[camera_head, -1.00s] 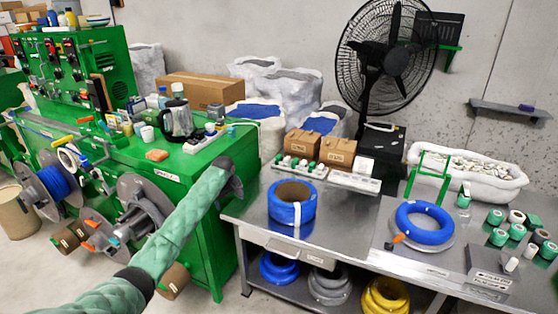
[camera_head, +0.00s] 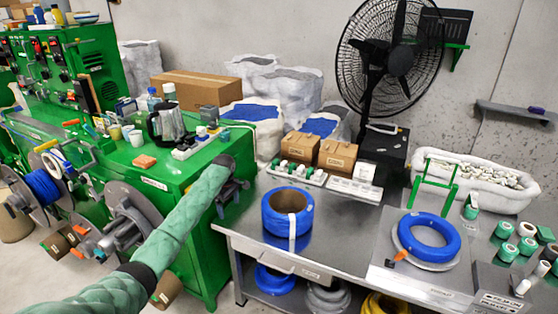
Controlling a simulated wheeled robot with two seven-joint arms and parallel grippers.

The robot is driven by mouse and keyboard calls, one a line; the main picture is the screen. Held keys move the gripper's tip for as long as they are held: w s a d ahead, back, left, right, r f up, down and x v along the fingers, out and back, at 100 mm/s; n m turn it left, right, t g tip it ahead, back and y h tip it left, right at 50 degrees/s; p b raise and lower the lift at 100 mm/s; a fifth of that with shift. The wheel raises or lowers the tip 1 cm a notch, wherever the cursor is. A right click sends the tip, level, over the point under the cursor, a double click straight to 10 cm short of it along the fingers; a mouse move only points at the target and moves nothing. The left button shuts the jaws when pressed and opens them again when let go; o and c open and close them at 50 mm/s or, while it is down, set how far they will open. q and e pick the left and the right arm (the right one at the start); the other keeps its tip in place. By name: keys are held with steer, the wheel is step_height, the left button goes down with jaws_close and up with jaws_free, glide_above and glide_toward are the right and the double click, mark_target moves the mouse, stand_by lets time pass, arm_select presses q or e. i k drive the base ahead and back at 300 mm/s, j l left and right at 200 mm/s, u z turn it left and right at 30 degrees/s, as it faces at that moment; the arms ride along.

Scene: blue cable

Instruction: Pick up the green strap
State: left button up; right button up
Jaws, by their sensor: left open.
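Several green rolls (camera_head: 507,252) stand at the right end of the metal table; one upright green item (camera_head: 471,207) is beside the white tub. I cannot tell which of them is the green strap. My left gripper (camera_head: 233,202) is dark, at the end of a green-sleeved arm. It is open, with nothing visible in it, by the green machine's right corner and left of the table, far from the green rolls. My right gripper does not show.
The metal table (camera_head: 335,240) holds a blue coil (camera_head: 287,212) near its left end and a blue cable ring (camera_head: 428,236) on a plate. A green frame (camera_head: 437,184) and a white tub (camera_head: 500,197) stand behind. The green machine (camera_head: 190,185) fills the left.

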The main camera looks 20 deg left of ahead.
mark_target(277, 162)
steer(key=i, duration=1.65)
